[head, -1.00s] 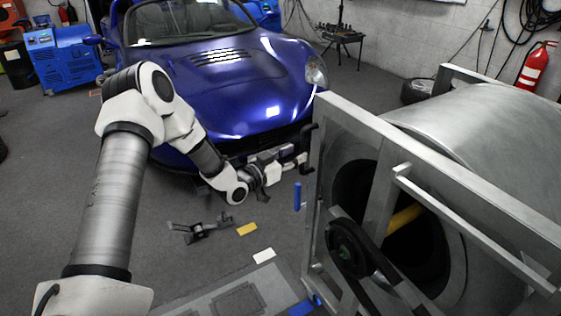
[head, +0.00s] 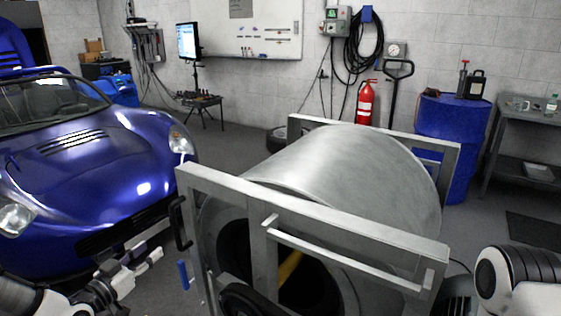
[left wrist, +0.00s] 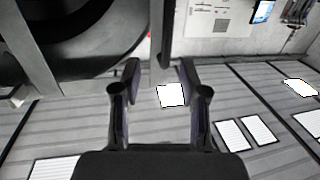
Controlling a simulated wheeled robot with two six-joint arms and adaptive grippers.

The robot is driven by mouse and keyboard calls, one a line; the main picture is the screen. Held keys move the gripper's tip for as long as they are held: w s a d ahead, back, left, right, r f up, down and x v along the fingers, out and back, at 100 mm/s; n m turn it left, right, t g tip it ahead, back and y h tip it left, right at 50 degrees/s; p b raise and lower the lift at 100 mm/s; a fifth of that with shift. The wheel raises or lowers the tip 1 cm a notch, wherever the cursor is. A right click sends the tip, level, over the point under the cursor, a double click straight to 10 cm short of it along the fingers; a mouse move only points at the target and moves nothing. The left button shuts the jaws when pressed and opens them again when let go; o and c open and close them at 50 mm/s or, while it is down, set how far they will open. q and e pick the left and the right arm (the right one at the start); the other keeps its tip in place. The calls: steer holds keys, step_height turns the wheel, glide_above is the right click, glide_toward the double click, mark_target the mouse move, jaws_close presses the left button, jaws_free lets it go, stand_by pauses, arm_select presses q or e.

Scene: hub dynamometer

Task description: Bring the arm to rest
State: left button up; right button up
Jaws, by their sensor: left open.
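My left gripper (head: 143,262) is low at the left in the head view, in front of the blue car and left of the dynamometer's metal frame (head: 330,215). In the left wrist view its two dark fingers (left wrist: 158,78) stand apart with nothing between them. Part of my right arm (head: 510,282) shows at the lower right edge of the head view; its gripper is out of sight. The large grey drum (head: 350,175) sits inside the frame, with a yellow bar (head: 289,268) in its dark opening.
The blue car (head: 95,185) stands at the left. A blue barrel (head: 452,125), a fire extinguisher (head: 366,103) and a grey bench (head: 530,118) stand behind the frame. A small table (head: 200,101) and a tyre (head: 277,138) are farther back. A blue upright piece (head: 183,274) is near the frame's left edge.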

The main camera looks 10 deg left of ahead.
arm_select(q)
steer(key=s+d+f+m+g+h+p, duration=0.1)
steer(key=s+d+f+g+p, duration=0.1)
steer(key=s+d+f+g, duration=0.4)
steer(key=s+d+f+m+g+h+p, duration=0.1)
steer(key=s+d+f+m+g, duration=0.1)
steer(key=d+f, duration=0.8)
steer(key=s+d+f+n+g+y, duration=0.1)
steer(key=s+f+n+g+y, duration=0.1)
steer(key=s, duration=1)
steer(key=s+f+n+g+y+p, duration=0.1)
steer(key=s+f+n+g+y, duration=0.2)
steer(key=s+g, duration=0.4)
steer(key=s+f, duration=0.1)
steer(key=s, duration=0.4)
steer(key=shift+s+d+f+n, duration=0.3)
steer(key=shift+s+d+f, duration=0.05)
